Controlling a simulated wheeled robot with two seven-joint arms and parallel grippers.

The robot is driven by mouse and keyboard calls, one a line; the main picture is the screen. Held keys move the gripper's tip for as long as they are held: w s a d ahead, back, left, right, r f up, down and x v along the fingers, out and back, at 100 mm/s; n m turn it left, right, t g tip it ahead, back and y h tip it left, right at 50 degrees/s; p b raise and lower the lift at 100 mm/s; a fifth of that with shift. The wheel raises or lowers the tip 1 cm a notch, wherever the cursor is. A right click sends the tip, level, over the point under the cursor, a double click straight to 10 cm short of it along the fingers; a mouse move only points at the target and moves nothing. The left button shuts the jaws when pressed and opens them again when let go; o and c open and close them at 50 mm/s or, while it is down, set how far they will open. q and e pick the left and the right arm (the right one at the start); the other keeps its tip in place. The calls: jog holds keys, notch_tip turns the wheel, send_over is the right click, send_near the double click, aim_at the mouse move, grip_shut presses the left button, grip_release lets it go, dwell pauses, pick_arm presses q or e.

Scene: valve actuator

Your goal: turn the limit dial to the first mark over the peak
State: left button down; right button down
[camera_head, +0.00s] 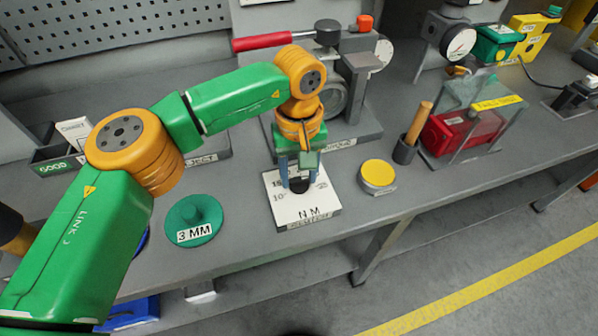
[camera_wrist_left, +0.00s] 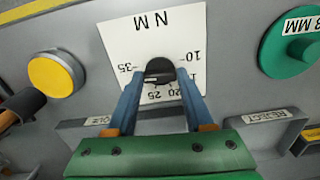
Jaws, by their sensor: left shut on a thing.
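The limit dial is a black knob (camera_wrist_left: 160,70) on a white plate (camera_wrist_left: 185,35) marked N M, with a scale running through 10, 20, 25 and 35. In the head view the plate (camera_head: 318,205) lies on the bench in front of the press-like machine. My left gripper (camera_head: 299,181) points down over the plate, its two blue fingers shut on the knob. In the left wrist view the fingers (camera_wrist_left: 158,82) press on either side of the knob. They hide part of the scale, and I cannot tell which mark the knob points to. My right gripper is not in view.
A machine with a red lever (camera_head: 262,41) stands behind the plate. A yellow-topped round button (camera_head: 378,174) is close on the right, a green 3 MM disc (camera_head: 193,217) on the left. A wooden-handled tool in a cup (camera_head: 404,150) and clear-guarded red box (camera_head: 460,130) stand further right.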

pick_arm(q)
jog(key=n, duration=0.4)
jog(key=shift+b, duration=0.35)
jog(key=n, duration=0.4)
jog(key=n+b, duration=0.1)
jog(key=n, duration=0.6)
jog(key=shift+w, duration=0.1)
jog(key=n+b, duration=0.1)
jog(key=n, duration=0.7)
jog(key=shift+b, duration=0.3)
jog(key=n, duration=0.4)
jog(key=shift+b, duration=0.3)
jog(key=shift+n+b, duration=0.3)
jog(key=shift+n, duration=1.5)
